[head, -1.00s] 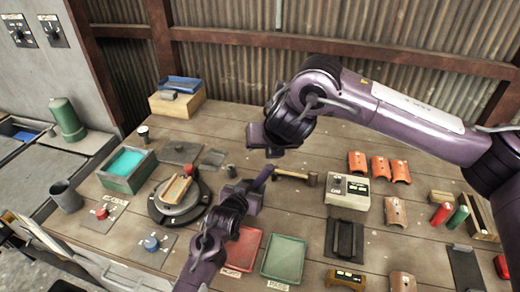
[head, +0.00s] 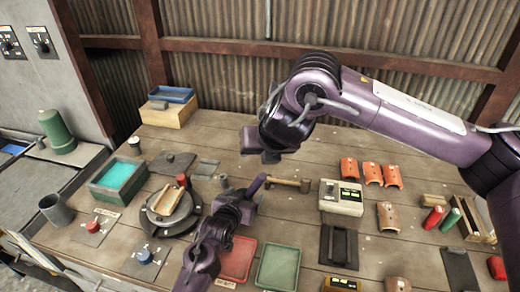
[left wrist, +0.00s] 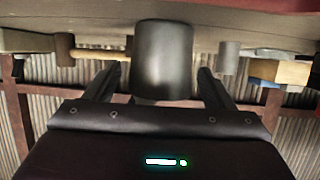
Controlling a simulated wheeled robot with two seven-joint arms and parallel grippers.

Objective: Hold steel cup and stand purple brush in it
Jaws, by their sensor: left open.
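A small dark grey cup (head: 223,181), which looks like the steel cup, stands on the wooden table just beyond my left gripper. In the left wrist view, which is upside down, a dark grey cylinder (left wrist: 163,58) shows between the two finger tips, with gaps on both sides. My left gripper (head: 243,184) is open, low over the table. My right gripper (head: 262,146) is above the table behind the mallet; its jaws are too dark to read. I cannot make out the purple brush.
A wooden mallet (head: 288,184) lies right of the cup. A round turntable (head: 170,211) and a green bin (head: 118,196) are at left. Red (head: 238,261) and green (head: 277,266) trays lie in front. A grey control box (head: 341,198) stands at right.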

